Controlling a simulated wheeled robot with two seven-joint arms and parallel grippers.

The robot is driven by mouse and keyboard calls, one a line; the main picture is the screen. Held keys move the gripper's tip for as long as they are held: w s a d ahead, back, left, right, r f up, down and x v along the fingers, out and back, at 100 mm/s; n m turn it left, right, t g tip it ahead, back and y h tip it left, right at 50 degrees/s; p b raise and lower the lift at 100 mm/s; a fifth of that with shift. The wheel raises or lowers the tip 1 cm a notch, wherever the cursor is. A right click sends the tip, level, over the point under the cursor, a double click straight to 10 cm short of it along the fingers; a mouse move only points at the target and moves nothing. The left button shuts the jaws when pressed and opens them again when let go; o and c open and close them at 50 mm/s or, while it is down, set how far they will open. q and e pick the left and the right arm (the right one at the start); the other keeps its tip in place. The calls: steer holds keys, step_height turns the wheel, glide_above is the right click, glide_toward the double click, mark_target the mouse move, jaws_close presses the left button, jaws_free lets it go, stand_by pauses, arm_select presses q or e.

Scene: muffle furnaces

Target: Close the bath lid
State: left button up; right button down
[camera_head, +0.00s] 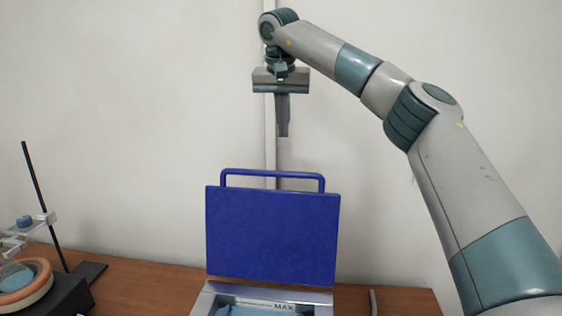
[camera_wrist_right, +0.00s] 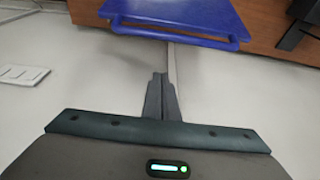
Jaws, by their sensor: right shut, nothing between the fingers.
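The blue bath lid (camera_head: 272,236) stands upright, open, at the back of the bath (camera_head: 210,300), with its bar handle (camera_head: 272,173) along the top edge. The bath shows only in part at the bottom of the head view, with light blue inside it. My right gripper (camera_head: 283,134) is shut and empty, pointing down above the handle and apart from it. In the right wrist view the shut fingers (camera_wrist_right: 161,78) point toward the lid (camera_wrist_right: 180,12) and its handle (camera_wrist_right: 175,36), with a gap between. My left gripper is not in view.
A wooden bench (camera_head: 150,285) carries the bath. At the left are a black stand rod (camera_head: 45,205) on a dark base and a round orange-rimmed device (camera_head: 25,282). A pale wall (camera_head: 120,120) with a vertical conduit is behind.

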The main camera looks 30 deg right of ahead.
step_height(320, 180, down, 10)
steer(key=p, duration=0.5)
steer(key=shift+s+a+r+p, duration=0.25)
steer(key=shift+s+a+p, duration=0.05)
steer(key=shift+s+p, duration=0.15)
stand_by(0.6)
